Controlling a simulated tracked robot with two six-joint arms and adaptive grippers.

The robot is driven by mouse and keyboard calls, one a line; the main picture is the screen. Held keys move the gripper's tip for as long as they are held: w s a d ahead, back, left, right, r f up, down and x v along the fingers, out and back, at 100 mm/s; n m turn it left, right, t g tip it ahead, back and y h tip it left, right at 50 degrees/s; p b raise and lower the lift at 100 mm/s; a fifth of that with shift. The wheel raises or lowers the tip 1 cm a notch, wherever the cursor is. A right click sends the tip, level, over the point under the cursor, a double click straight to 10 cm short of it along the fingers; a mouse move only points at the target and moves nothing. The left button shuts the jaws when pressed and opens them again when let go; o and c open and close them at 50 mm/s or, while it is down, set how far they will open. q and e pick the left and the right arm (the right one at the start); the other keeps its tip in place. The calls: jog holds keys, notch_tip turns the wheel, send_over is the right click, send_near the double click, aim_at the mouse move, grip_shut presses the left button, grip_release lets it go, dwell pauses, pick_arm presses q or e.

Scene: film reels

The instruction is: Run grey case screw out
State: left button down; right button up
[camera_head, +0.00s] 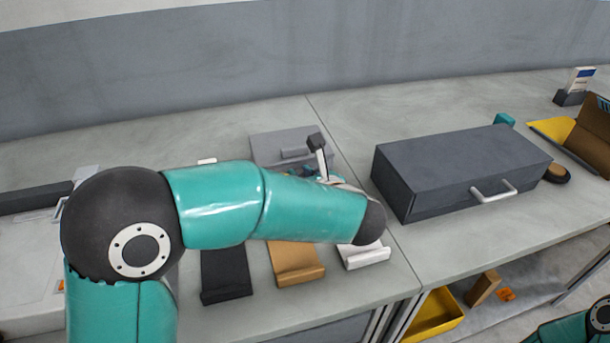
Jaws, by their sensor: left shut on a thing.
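A flat grey case (268,149) with a raised grip-like bar on it lies in the middle of the bench, partly behind my left arm. My left gripper (322,178) is at the case's near right side, mostly hidden by my own teal wrist. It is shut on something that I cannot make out. A pale stem with a dark block head (317,142) stands up tilted beside the gripper; I cannot tell whether it is held. The case's screw cannot be made out. My right arm shows only at the bottom right corner; its gripper is out of view.
A dark grey box (430,172) with a pale handle stands to the right. Black (225,275), tan (296,263) and white (364,255) holders line the near edge. A yellow bin (436,315) is below. An open brown box (590,130) is far right.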

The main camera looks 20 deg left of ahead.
pick_arm(q)
jog(key=shift+w+d+r+n+g+p, duration=0.1)
jog(key=shift+d+r+n+g+p, duration=0.15)
jog(key=shift+p, duration=0.3)
jog(key=shift+f+n+g+y+p, duration=0.15)
jog(key=shift+n+g+y+p, duration=0.1)
jog(key=shift+n+y+p, duration=0.25)
jog(key=c, duration=1.1)
grip_release()
jog(key=shift+f, duration=0.1)
jog(key=shift+o, duration=0.3)
